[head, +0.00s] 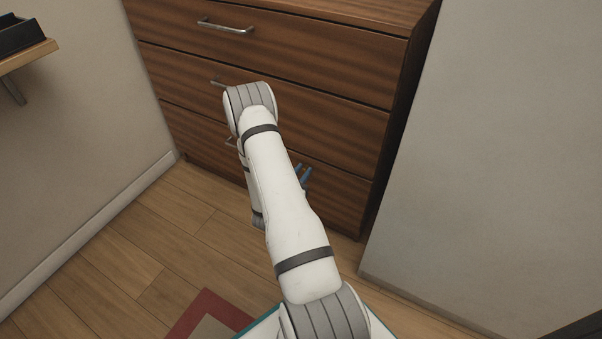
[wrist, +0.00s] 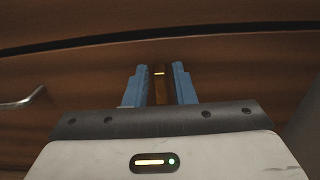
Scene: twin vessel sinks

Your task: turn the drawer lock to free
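The wooden drawer chest (head: 300,70) has several drawers, and my arm crosses in front of it. My gripper (head: 304,174) is low at the chest's front in the head view, its blue fingers partly hidden by my arm. In the wrist view my gripper (wrist: 157,76) points at a drawer front with its fingers apart. A small bright brass-coloured mark (wrist: 159,73) shows between the fingertips; it may be the drawer lock, but its shape and turn are too small to tell. Whether the fingers touch it I cannot tell.
A metal drawer handle (wrist: 22,98) is left of my gripper in the wrist view. The top drawer's handle (head: 225,27) is clear. Walls stand on both sides. A shelf (head: 25,57) is at upper left, and a red-bordered rug (head: 205,312) lies on the floor.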

